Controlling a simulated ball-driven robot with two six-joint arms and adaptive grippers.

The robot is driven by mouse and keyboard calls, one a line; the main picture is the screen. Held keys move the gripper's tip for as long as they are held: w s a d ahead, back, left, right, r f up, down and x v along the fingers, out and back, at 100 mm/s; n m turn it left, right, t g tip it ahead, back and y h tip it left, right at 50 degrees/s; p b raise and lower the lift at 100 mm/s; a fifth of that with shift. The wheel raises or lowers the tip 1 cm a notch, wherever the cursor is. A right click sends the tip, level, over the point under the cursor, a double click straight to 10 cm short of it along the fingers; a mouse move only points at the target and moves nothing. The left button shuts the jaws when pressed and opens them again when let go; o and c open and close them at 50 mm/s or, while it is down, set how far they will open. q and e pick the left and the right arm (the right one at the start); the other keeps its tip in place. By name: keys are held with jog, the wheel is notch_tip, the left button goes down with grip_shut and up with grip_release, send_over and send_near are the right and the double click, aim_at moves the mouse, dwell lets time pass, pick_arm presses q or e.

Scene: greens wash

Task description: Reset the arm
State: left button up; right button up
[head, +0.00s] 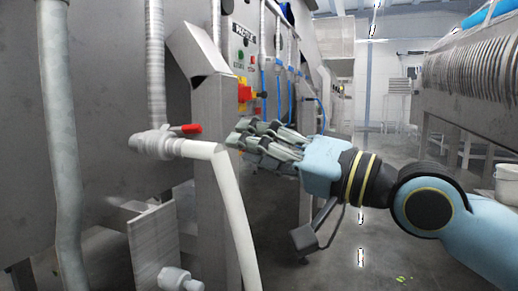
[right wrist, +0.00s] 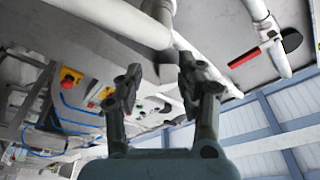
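My right gripper (head: 246,136) reaches in from the right in the head view, in front of the grey machine's control post. In the right wrist view its two fingers (right wrist: 160,68) stand apart with nothing held between them. A valve with a red lever (head: 187,129) is on the white pipe to the left of the gripper, apart from it. The red lever (right wrist: 243,58) also shows at upper right in the right wrist view. My left gripper is not in view.
The control panel (head: 242,55) with a red and yellow switch (head: 244,93) stands behind the gripper. A grey pipe (head: 60,140) rises at left. A ribbed machine (head: 475,72) and a white bucket (head: 507,184) are at right. The middle floor (head: 375,245) is mostly clear.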

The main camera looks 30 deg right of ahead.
jog(key=shift+s+d, duration=0.15)
jog(key=shift+s, duration=0.35)
jog(key=shift+f, duration=0.1)
